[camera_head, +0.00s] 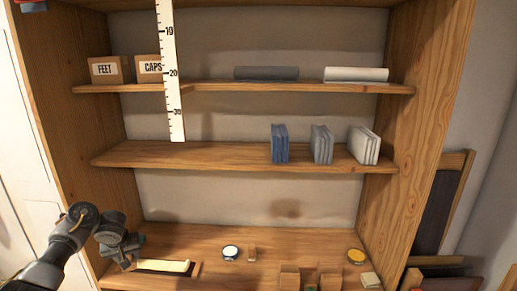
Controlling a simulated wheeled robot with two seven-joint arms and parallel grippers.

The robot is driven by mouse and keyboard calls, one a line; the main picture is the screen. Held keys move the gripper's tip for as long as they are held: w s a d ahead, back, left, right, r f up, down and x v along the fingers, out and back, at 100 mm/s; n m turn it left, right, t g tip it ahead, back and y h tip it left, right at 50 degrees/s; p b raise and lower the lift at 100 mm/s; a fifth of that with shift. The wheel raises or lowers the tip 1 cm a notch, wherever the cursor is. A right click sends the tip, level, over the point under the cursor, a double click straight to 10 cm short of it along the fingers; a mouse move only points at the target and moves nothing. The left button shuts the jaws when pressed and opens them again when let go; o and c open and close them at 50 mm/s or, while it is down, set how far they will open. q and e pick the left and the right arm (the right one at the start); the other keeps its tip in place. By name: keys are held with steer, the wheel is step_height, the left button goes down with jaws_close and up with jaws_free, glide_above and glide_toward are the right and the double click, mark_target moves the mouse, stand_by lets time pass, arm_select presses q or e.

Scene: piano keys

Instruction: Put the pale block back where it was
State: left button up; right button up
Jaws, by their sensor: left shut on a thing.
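A long pale cream block (164,266) lies level at the lower left, over a dark tray with a wooden edge (196,270). My left gripper (131,258) is at its left end and is shut on it. The jaws are small and dark here, so the exact grip is hard to see. I cannot tell whether the block rests in the tray or hangs just above it. My right gripper is not in view.
A white ruler (170,70) hangs before the upper shelves.

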arm_select(q)
steer(key=s+d+m, duration=0.2)
steer(key=s+d, duration=0.4)
steer(key=d, duration=0.6)
steer(key=s+d+r+m+h, duration=0.35)
steer(key=d+r+m, duration=0.65)
steer(key=d, duration=0.4)
steer(key=s+r+m+g+h, duration=0.15)
steer(key=s+m, duration=0.25)
steer(key=s, duration=0.7)
step_height(320, 180, down, 15)
steer(key=h+b, duration=0.1)
steer(key=b, duration=1.3)
steer(key=shift+s+d+m, duration=0.2)
steer(key=shift+s+m, duration=0.1)
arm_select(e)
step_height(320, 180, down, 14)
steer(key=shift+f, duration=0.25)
arm_select(q)
steer(key=shift+t, duration=0.25)
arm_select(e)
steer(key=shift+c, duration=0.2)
